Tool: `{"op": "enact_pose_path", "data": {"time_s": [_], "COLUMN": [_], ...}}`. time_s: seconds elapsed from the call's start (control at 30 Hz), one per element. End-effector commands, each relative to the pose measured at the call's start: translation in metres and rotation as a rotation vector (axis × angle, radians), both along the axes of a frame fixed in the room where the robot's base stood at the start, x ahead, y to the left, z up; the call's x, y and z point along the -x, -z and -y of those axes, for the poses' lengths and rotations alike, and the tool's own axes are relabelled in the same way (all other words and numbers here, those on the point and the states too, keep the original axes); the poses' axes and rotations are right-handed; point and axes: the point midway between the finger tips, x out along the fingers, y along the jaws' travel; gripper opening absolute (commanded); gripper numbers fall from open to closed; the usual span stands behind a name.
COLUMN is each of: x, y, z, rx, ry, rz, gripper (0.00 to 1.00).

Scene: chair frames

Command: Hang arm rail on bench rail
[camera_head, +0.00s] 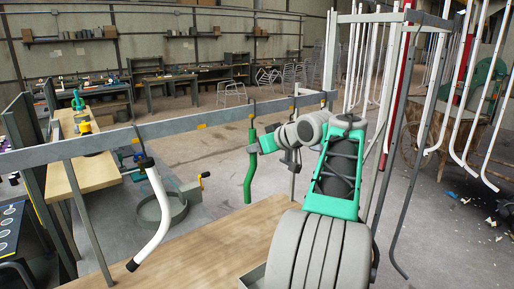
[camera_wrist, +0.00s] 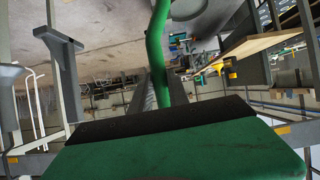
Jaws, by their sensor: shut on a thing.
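A green curved arm rail (camera_head: 249,178) hangs upright beside the grey bench rail (camera_head: 180,124) in the head view. Its upper end shows near a thin dark hook that rises above the bench rail; I cannot tell whether the hook rests on it. My gripper (camera_head: 254,146) is shut on the arm rail just below the bench rail, reaching in from the right. In the wrist view the green tube (camera_wrist: 157,45) runs down between my two dark fingers (camera_wrist: 163,92). The contact point is partly hidden by the green gripper body.
A white curved arm rail with a black tip (camera_head: 154,218) hangs at the left of the bench rail. White tubes hang from a rack (camera_head: 398,60) at the right. A wooden tabletop (camera_head: 195,250) lies below, with a grey round vise-like item (camera_head: 165,211) behind it.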

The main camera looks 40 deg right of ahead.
Motion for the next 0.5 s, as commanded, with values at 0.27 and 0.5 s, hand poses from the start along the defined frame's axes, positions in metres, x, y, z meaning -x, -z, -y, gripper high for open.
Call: {"op": "enact_pose_path", "data": {"time_s": [0.27,0.5], "x": [-0.0001,-0.0001], "y": [0.0061,0.0109], "z": [-0.0001,0.0000], "rx": [0.000,0.000], "ry": [0.000,0.000], "rz": [0.001,0.001], "gripper": [0.00,0.00]}}
